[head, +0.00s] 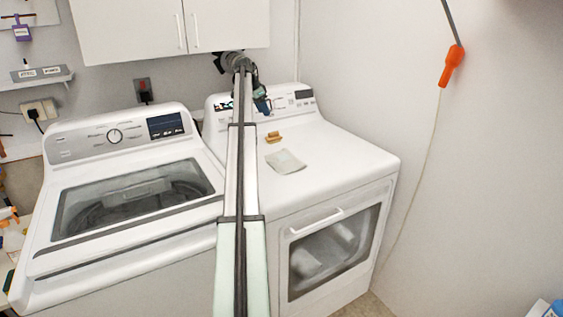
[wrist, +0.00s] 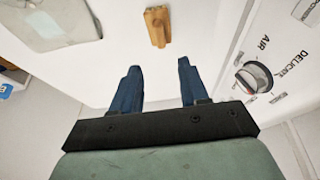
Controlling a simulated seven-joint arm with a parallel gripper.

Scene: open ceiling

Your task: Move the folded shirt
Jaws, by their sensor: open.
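The folded shirt (head: 285,161) is a small, flat, pale grey-green piece lying on the white top of the right-hand machine. In the wrist view the shirt (wrist: 48,22) is at the upper left, partly cut off by the frame edge. My gripper (wrist: 158,67) has two blue fingers spread apart with nothing between them. In the head view my gripper (head: 262,103) is at the back of that machine, in front of its control panel, behind and left of the shirt and apart from it. My arm hides part of the area to its left.
A small brown wooden object (head: 273,137) lies behind the shirt; it also shows beyond my fingertips in the wrist view (wrist: 157,26). The control panel (head: 290,101) with its knob (wrist: 254,77) borders the back. A washer (head: 130,200) stands left, cabinets (head: 180,30) hang above. The machine's right top is clear.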

